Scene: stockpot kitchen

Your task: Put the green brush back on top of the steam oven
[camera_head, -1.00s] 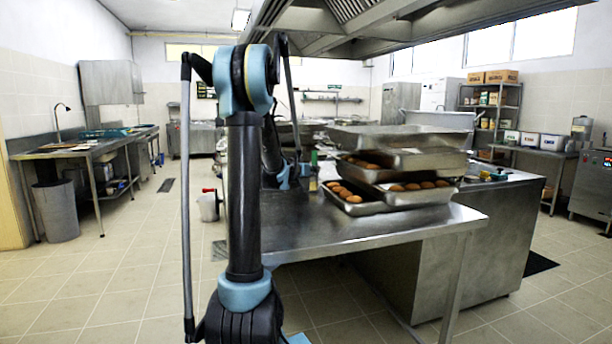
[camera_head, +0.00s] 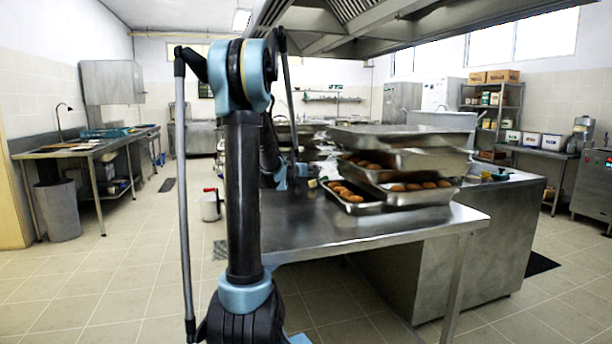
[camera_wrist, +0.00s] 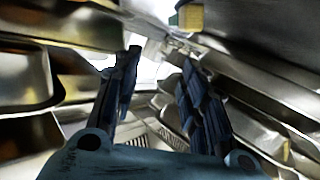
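My gripper (camera_wrist: 160,62) shows in the wrist view with its two dark fingers spread apart. No object is visible between them. A small yellow block with a green edge (camera_wrist: 189,16) is at the top of the wrist view, beyond the fingertips; I cannot tell whether it is the green brush. In the head view my arm hides my gripper, and I cannot make out the brush. I cannot identify the steam oven with certainty in either view.
A steel table (camera_head: 350,229) stands in front, with stacked trays (camera_head: 400,160) of brown food on its right. A hood (camera_head: 350,22) hangs above. A pot with a red handle (camera_head: 210,207) is left of my arm. Metal pans (camera_wrist: 25,75) crowd my gripper.

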